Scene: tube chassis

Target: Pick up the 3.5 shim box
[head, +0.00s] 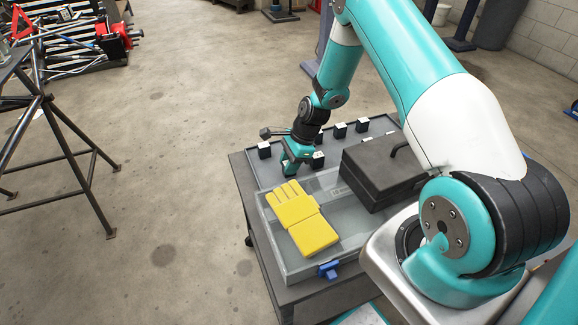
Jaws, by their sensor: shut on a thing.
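Several small dark shim boxes with white tops stand on the grey tray (246,170) at the back of the cart. One shim box (264,150) is at the left, one (340,130) and another (362,125) are farther right. The numbers on their tops are too small to read, so I cannot tell which is the 3.5 box. My gripper (294,168) points down over the tray, near its front edge, and is shut on a shim box that its fingers mostly hide. Another shim box (318,160) shows just right of my gripper; I cannot tell whether they touch.
A grey bin (278,246) in front of the tray holds yellow gloves (305,222). A black case (378,172) with a handle stands right of them. A blue clip (328,270) is on the bin's front edge. A dark stand (62,140) is at the left; the floor between is clear.

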